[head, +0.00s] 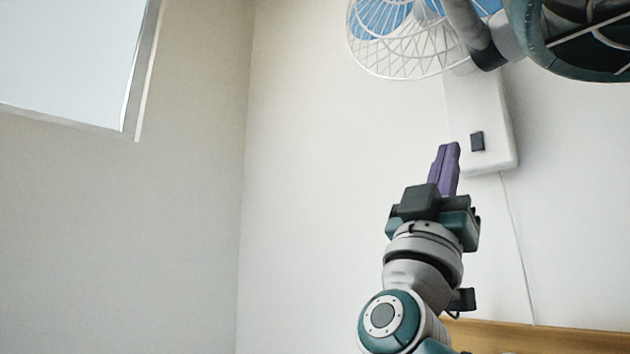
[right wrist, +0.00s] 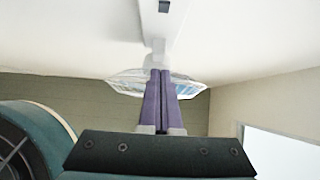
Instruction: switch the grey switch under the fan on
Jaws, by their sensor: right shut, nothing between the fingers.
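The grey switch (head: 477,141) is a small dark rectangle on the lower part of a white wall box (head: 484,110) under the fan (head: 400,40). In the right wrist view the switch (right wrist: 164,6) shows at the top edge. I cannot tell its on or off position. My right gripper (head: 448,150) has purple fingers pointing up, shut and empty. In the head view the fingertips appear just left of and slightly below the switch, apart from it. In the right wrist view the fingers (right wrist: 160,75) overlap the fan cage (right wrist: 125,80). My left gripper is not in view.
A thin white cord (head: 517,245) hangs from the box down to a wooden edge (head: 540,338). A window (head: 70,60) is at the upper left. The wall left of the gripper is bare. A teal and grey part covers the fan's right side.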

